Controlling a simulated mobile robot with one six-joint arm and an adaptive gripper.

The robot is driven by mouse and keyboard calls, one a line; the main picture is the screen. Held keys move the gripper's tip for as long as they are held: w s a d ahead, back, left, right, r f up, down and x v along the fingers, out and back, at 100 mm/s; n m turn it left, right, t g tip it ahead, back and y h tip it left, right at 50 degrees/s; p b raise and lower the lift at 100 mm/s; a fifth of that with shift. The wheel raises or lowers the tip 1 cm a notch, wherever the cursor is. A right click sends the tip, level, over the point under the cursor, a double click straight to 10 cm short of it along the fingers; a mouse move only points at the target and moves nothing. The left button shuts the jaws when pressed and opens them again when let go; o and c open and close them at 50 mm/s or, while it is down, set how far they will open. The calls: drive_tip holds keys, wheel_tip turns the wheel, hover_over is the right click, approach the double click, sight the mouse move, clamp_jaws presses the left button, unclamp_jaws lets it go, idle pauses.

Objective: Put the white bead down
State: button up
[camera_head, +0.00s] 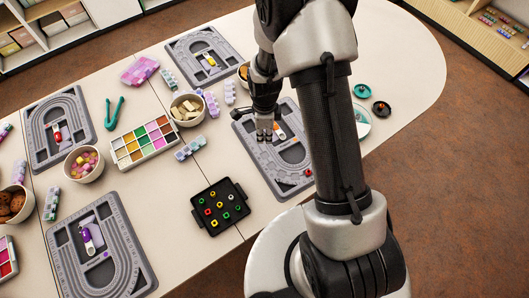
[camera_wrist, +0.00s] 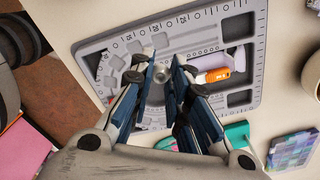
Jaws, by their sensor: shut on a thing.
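My gripper (camera_wrist: 162,74) points down over a grey bead board (camera_wrist: 240,58). It is shut on a small pale bead, the white bead (camera_wrist: 160,71), which shows between the fingertips. I cannot tell whether the bead touches the board. In the head view my gripper (camera_head: 264,136) is above the left part of the same board (camera_head: 246,132); the bead is not discernible there. An orange-and-white tool (camera_wrist: 216,75) lies in the board to the right of the fingertips in the wrist view.
A black tray (camera_head: 211,222) with several coloured beads lies in front of the board. A small red item (camera_head: 308,172) is at the board's near end. Bowls, other bead boards and a colour palette (camera_head: 133,157) stand to the left. The table's right end is largely clear.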

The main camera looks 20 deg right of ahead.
sight(265, 155)
wheel_tip(265, 155, down, 12)
drive_tip(key=shift+r+b, duration=0.1)
drive_tip(key=shift+b, duration=1.1)
drive_tip(key=shift+f, duration=0.25)
drive_tip(key=o, duration=0.7)
